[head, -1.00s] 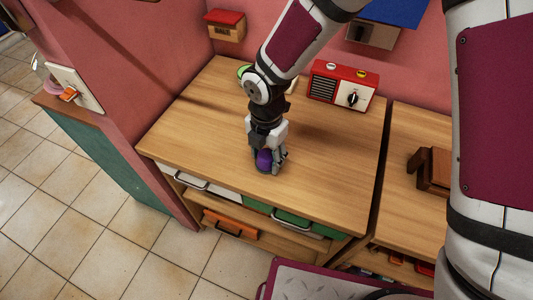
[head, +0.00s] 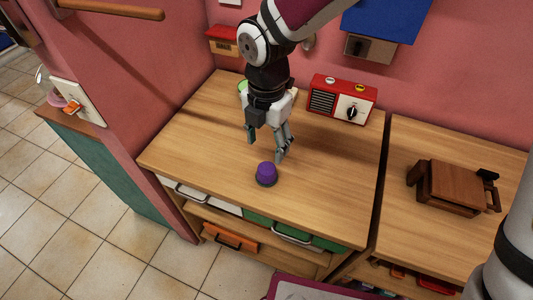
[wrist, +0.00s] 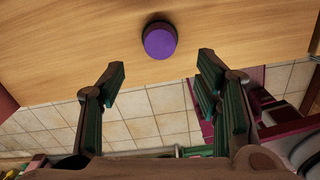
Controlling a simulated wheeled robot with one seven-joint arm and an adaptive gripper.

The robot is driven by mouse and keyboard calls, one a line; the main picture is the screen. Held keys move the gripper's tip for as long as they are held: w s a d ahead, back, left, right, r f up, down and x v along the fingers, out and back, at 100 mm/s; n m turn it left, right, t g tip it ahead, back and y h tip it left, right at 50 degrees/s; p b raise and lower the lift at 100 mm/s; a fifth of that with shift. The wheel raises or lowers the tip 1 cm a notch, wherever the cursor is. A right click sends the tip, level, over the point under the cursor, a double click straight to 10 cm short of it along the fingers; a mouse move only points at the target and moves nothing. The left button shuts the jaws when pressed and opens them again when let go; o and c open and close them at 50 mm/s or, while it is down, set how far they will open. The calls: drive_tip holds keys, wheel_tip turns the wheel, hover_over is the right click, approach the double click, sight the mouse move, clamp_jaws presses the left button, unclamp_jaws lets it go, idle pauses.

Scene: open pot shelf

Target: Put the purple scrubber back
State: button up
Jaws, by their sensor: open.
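The purple scrubber (head: 266,172), a purple dome on a dark round base, stands on the wooden counter (head: 330,175) near its front edge. It also shows at the top middle of the wrist view (wrist: 160,41). My gripper (head: 266,150) is open and empty, above and behind the scrubber in the head view and clear of it. In the wrist view the two fingers (wrist: 160,85) are spread wide apart with nothing between them.
A red radio (head: 342,99) stands at the back of the counter. A green round item (head: 242,87) is partly hidden behind my arm. A brown wooden object (head: 450,187) sits on the right counter. Drawers with handles (head: 293,233) are below the front edge. The counter around the scrubber is clear.

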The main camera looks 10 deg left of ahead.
drive_tip(key=shift+r, duration=0.85)
drive_tip(key=s+d+r+m+t+h, duration=0.1)
drive_tip(key=d+r+m, duration=0.55)
drive_tip(key=d, duration=0.25)
drive_tip(key=d+r+m+t, duration=0.1)
drive_tip(key=d+r+m, duration=0.4)
drive_tip(key=d+m, duration=0.35)
drive_tip(key=s+d+r+m+t+y, duration=0.1)
drive_tip(key=s+d+r+m, duration=0.4)
drive_tip(key=s+d+m, duration=0.7)
drive_tip(key=m+t, duration=0.1)
drive_tip(key=m, duration=0.4)
drive_tip(key=shift+r+t, duration=0.2)
drive_tip(key=shift+t, duration=0.2)
drive_tip(key=shift+s, duration=0.1)
